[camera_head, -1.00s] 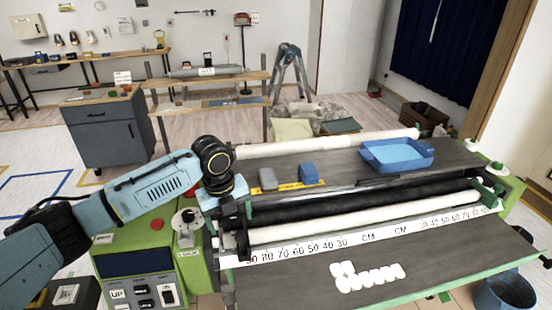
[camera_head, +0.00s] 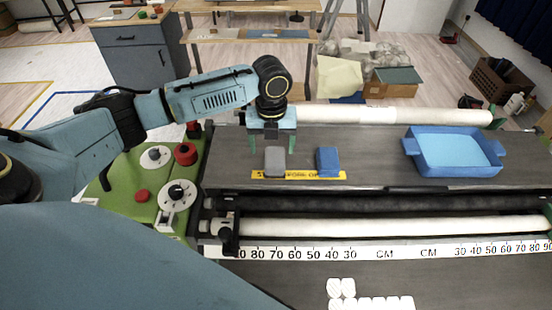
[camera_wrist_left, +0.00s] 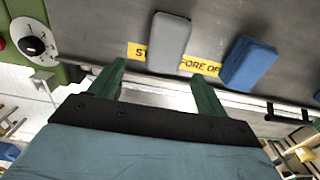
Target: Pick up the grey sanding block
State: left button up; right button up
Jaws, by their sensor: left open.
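The grey sanding block (camera_head: 275,161) lies on the dark upper board of the machine, over a yellow label strip. My left gripper (camera_head: 272,148) is open, with its two green fingers pointing down just behind the block. In the left wrist view the grey block (camera_wrist_left: 169,42) lies ahead of the open fingers (camera_wrist_left: 155,85), roughly in line with the gap between them. The fingers look apart from the block. My right gripper is not in view.
A blue block (camera_head: 327,161) lies close to the right of the grey one. A blue tray (camera_head: 452,168) stands farther right on the board. A white roll (camera_head: 395,116) runs behind the board. A green control panel with knobs (camera_head: 183,153) is at left.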

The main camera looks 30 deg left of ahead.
aim_at(275, 159)
pick_arm(q)
jog(key=shift+f, duration=0.7)
jog(key=shift+w+f, duration=0.15)
jog(key=shift+f, duration=0.1)
jog(key=shift+d+f, duration=0.1)
jog(key=shift+f, duration=0.6)
jog(key=f, duration=0.3)
jog(key=shift+w+d+f, duration=0.1)
jog(key=shift+w+f, duration=0.1)
jog(key=shift+f, duration=0.25)
jog(key=shift+c, duration=0.5)
jog(key=c, duration=1)
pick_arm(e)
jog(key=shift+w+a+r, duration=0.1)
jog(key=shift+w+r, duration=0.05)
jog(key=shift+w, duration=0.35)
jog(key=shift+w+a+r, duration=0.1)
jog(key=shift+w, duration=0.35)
